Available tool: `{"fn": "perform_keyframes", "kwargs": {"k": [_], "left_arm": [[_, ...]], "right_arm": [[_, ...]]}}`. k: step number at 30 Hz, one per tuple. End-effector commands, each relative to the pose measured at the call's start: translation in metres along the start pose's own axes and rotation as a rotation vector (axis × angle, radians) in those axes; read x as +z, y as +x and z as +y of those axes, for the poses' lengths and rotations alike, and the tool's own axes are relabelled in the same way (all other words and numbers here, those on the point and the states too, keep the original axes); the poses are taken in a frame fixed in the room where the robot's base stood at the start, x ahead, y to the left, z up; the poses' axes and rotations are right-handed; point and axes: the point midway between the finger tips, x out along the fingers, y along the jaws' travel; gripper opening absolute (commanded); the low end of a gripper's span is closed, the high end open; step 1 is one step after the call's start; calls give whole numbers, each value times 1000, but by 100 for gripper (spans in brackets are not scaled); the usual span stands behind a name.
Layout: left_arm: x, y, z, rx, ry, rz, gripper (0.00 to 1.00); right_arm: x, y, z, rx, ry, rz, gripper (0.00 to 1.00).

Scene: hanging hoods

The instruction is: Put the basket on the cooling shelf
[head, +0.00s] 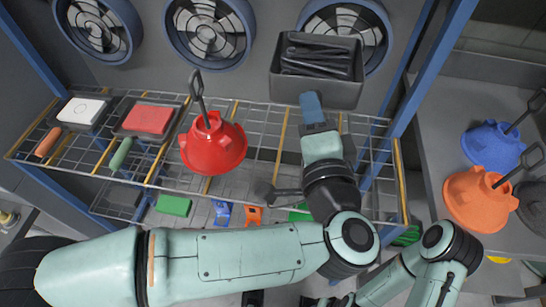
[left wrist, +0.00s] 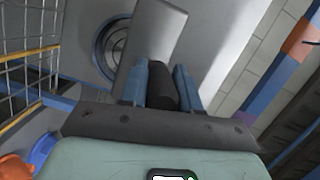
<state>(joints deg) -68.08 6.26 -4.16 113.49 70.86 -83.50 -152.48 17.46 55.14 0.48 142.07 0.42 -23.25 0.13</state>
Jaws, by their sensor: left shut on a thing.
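The basket (head: 288,90) is a dark grey open bin with several black pieces inside. It is in front of the right fan, at the back of the wire cooling shelf (head: 265,148). I cannot tell whether its bottom touches the shelf. My left gripper (head: 311,102) reaches over the shelf to the basket's near side. In the left wrist view, its blue fingers (left wrist: 160,85) are shut on a dark handle on the basket's grey wall (left wrist: 150,40). My right arm shows at the lower right of the head view, but its gripper does not show clearly.
On the shelf are a red hood (head: 213,150), a red pad (head: 148,119) and a white-topped pad (head: 82,110). Blue posts (head: 405,115) flank the shelf. Blue (head: 492,145) and orange (head: 475,198) hoods stand on the right counter. Smaller coloured items lie below the shelf.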

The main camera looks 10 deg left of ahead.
Motion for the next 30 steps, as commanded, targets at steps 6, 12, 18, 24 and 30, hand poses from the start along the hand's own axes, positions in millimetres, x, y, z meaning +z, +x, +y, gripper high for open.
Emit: {"fn": "perform_keyframes", "kwargs": {"k": [6,12,18,24,30], "left_arm": [[8,1,42,-1,5,2,0],[19,3,93,-2,4,1,0],[27,3,129,-2,0,2,0],[30,4,139,-4,-2,1,0],[34,5,165,-2,2,1,0]], "right_arm": [[-8,14,3,-4,-1,19,40],[-18,30,4,-10,-4,46,40],[-40,44,9,-11,-2,102,40],[-52,46,11,-10,1,136,40],[-72,58,16,-7,7,185,40]]}}
